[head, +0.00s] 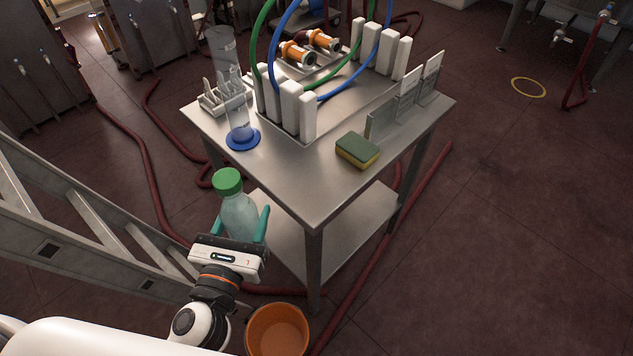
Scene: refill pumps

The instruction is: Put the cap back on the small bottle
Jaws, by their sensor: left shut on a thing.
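The small bottle (240,216) is pale and translucent, and it is held roughly upright in front of the table's near left side. A green cap (228,181) sits at the top of its neck; I cannot tell whether it is screwed tight. My left gripper (241,224) is shut on the bottle's body, with a teal finger on either side. The bottle's lower part is hidden behind the gripper's white body. My right gripper is not in view.
A steel table (300,172) carries a clear cylinder on a blue base (242,139), a green and yellow sponge (357,150), white blocks and hoses. An orange bucket (277,331) stands on the floor below. A ladder (90,235) is at left. The table's front corner is clear.

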